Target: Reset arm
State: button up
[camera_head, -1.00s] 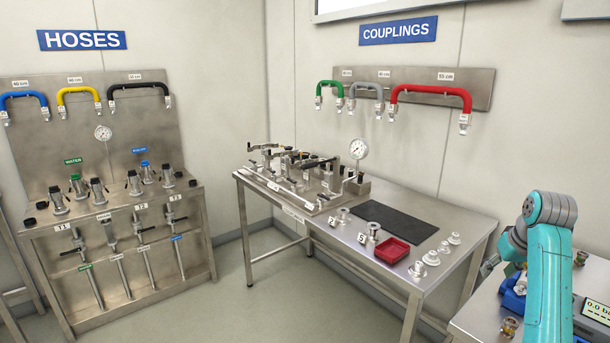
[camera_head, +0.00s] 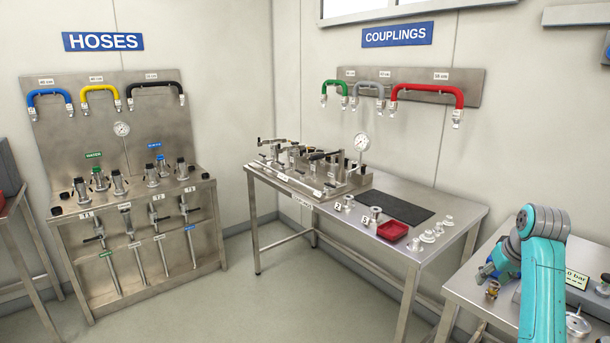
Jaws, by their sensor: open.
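My teal arm with grey joints rises at the right of the head view, bent over the right-hand bench. My gripper (camera_head: 486,273) shows small and dark at the arm's left end, above the left part of that bench. It is open, and I see nothing held in it. Its fingers are partly hidden and too small to make out well.
The right bench (camera_head: 462,284) carries a brass fitting (camera_head: 492,291) just below my gripper and a pressure display (camera_head: 577,281). The couplings table (camera_head: 408,278) holds a red tray (camera_head: 392,230), a black mat (camera_head: 396,208) and fittings. The hoses stand (camera_head: 135,230) is left; floor between is clear.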

jog(key=s+a+f+t, duration=0.1)
jog(key=s+a+f, duration=0.15)
jog(key=f, duration=0.45)
jog(key=s+a+f, duration=0.2)
jog(key=a+f, duration=0.2)
jog(key=f, duration=0.4)
jog(key=s+a+f+t, duration=0.1)
jog(key=s+a+f, duration=0.15)
jog(key=f, duration=0.45)
jog(key=s+a+f+t, duration=0.2)
jog(key=s+a+f, duration=0.85)
jog(key=s, duration=0.35)
jog(key=s+a+r+t, duration=0.1)
jog(key=s+a+t, duration=0.15)
jog(key=s, duration=0.75)
jog(key=s+a+r+t, duration=0.1)
jog(key=s+a, duration=0.3)
jog(key=s, duration=0.7)
jog(key=s+a+r+n+t, duration=0.1)
jog(key=s+a+r+t, duration=0.1)
jog(key=s+r, duration=1.3)
jog(key=shift+s+a+r+y, duration=0.2)
jog(key=shift+a+r+y, duration=0.1)
jog(key=shift+a+r, duration=0.15)
